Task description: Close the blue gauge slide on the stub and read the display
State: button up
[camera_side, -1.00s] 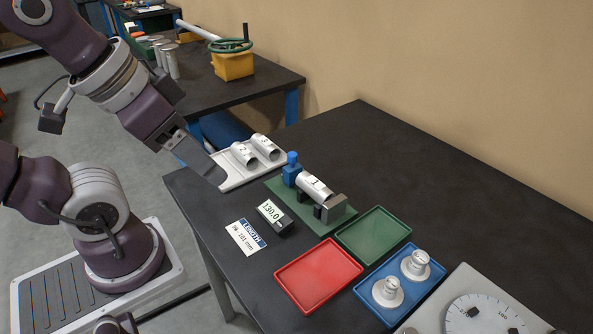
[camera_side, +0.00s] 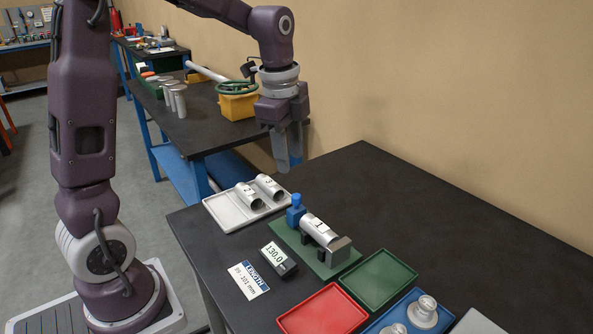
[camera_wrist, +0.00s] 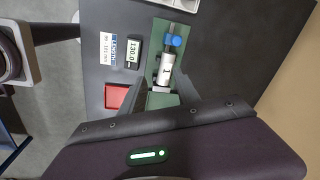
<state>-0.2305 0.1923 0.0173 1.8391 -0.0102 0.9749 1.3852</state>
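The blue gauge slide (camera_side: 295,211) with its round knob is at the far end of a green gauge plate (camera_side: 290,240). The stub marked 1 (camera_side: 319,231) lies in the gauge, its near end by a dark grey stop. I cannot tell whether slide and stub touch. The slide also shows in the wrist view (camera_wrist: 174,41), beyond the stub (camera_wrist: 165,68). The display (camera_side: 278,258) reads 130.0. My gripper (camera_side: 289,165) points down, empty, above and apart from the gauge; in the wrist view its fingers are spread on both sides of the gauge.
A white tray (camera_side: 222,219) with stubs 2 and 3 is left of the gauge. A LENGTH card (camera_side: 249,281) lies by the display. Red (camera_side: 322,312), green (camera_side: 378,279) and blue (camera_side: 447,318) trays are at the front; the blue one holds flanged parts.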

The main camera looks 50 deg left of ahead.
aim_at(296, 195)
jog(key=w+a+f+m, duration=0.1)
jog(key=f, duration=0.1)
jog(key=w+a+f+m+g, duration=0.1)
jog(key=w+a+f+m, duration=0.1)
jog(key=f, duration=0.1)
jog(key=w+a+f+m, duration=0.1)
jog(key=w+a+f, duration=0.1)
jog(key=shift+w+f+m+g, duration=0.25)
jog(key=shift+f+m+g, duration=0.05)
jog(key=shift+m, duration=0.1)
notch_tip(296, 195, down, 9)
jog(key=shift+a+f, duration=0.1)
grip_shut()
